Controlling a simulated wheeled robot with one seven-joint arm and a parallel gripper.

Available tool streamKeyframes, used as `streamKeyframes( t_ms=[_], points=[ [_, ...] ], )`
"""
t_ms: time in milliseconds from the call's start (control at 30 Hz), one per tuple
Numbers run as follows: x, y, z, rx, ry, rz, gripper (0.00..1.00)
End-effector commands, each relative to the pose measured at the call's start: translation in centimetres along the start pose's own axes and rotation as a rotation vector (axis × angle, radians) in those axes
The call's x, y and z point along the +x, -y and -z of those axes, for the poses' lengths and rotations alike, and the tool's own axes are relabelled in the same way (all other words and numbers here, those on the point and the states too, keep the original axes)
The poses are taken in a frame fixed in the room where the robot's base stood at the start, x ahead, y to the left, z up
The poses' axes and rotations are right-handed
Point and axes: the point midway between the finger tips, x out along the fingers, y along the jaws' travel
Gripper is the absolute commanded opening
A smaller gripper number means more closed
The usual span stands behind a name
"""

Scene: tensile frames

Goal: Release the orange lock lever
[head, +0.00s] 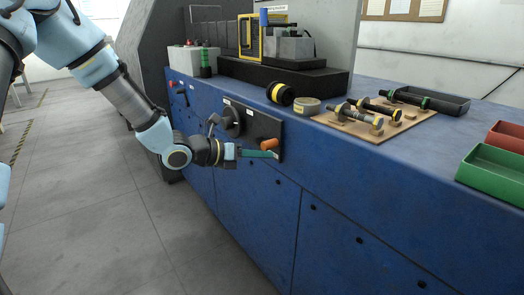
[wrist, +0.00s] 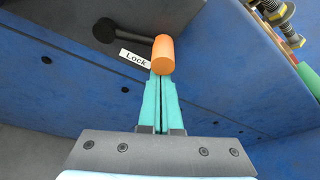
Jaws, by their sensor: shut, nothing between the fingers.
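The orange lock lever (head: 269,144) sits on a black panel on the front of the blue machine. In the wrist view its orange knob (wrist: 163,55) is on the end of a black arm (wrist: 125,34) that runs left to a round pivot. A white "Lock" label (wrist: 135,59) is just below that arm. My gripper (head: 276,155) is shut, with its teal fingers together and nothing between them. In the wrist view the fingertips (wrist: 164,76) are right at the lower end of the orange knob; I cannot tell whether they touch it.
A black round knob (head: 230,122) is left of the lever on the same panel. The floor in front is clear.

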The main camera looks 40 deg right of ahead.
Motion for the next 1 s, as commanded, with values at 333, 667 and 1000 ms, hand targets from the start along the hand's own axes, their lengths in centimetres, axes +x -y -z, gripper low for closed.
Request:
streamKeyframes(
  t_ms=[333, 667, 1000],
  points=[
    [-1.1, 1.1, -3.0, -0.276, 0.004, 0.095, 0.00],
    [-1.8, 0.8, -5.0, -0.570, 0.005, 0.198, 0.00],
    [-2.4, -0.2, -6.7, -0.866, 0.004, 0.303, 0.00]
  ],
)
